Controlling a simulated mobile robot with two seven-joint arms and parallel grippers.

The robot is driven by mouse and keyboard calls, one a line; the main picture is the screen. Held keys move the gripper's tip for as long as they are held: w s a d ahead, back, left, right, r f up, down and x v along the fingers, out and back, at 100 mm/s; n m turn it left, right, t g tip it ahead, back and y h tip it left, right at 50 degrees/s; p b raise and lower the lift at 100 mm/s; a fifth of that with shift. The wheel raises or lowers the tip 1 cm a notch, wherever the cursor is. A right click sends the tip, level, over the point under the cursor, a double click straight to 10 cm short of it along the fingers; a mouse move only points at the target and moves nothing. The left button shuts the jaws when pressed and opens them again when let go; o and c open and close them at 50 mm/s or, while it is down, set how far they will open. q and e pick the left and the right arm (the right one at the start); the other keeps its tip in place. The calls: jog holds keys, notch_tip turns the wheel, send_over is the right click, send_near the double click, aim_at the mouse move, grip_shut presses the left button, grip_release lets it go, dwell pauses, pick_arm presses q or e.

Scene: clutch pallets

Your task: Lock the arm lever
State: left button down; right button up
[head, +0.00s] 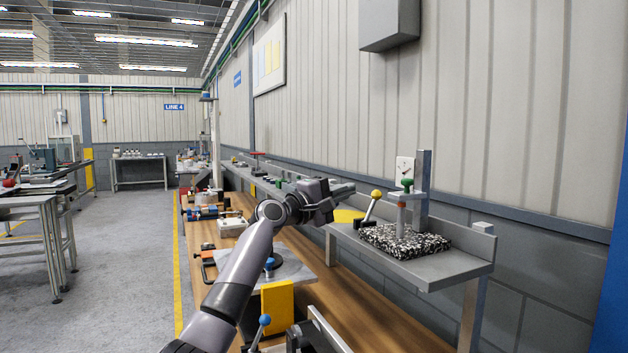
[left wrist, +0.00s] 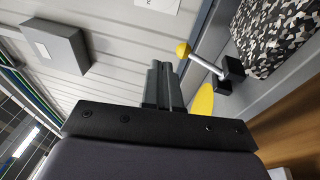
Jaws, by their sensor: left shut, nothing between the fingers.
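A lever with a yellow ball knob (head: 376,194) and a dark block at its foot stands at the left end of the grey wall shelf (head: 440,272). The lever leans, with its knob up. In the left wrist view the same yellow knob (left wrist: 183,50) shows just right of the fingertips, with its silver rod running down to the black block. My left gripper (head: 345,189) is shut and empty, a little left of the knob and apart from it. The closed fingers also show in the left wrist view (left wrist: 163,86). My right gripper is not in view.
A speckled block (head: 432,243) sits on the shelf beside a post with a green knob (head: 407,184). Below is a wooden bench with a yellow plate (head: 277,306) and a blue-knobbed lever (head: 265,320). A grey box (head: 388,24) hangs on the wall.

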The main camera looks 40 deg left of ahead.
pick_arm(q)
jog(key=s+a+r+b, duration=0.1)
jog(key=s+r, duration=0.2)
jog(key=s, duration=0.3)
jog(key=shift+s, duration=0.25)
dwell(0.4)
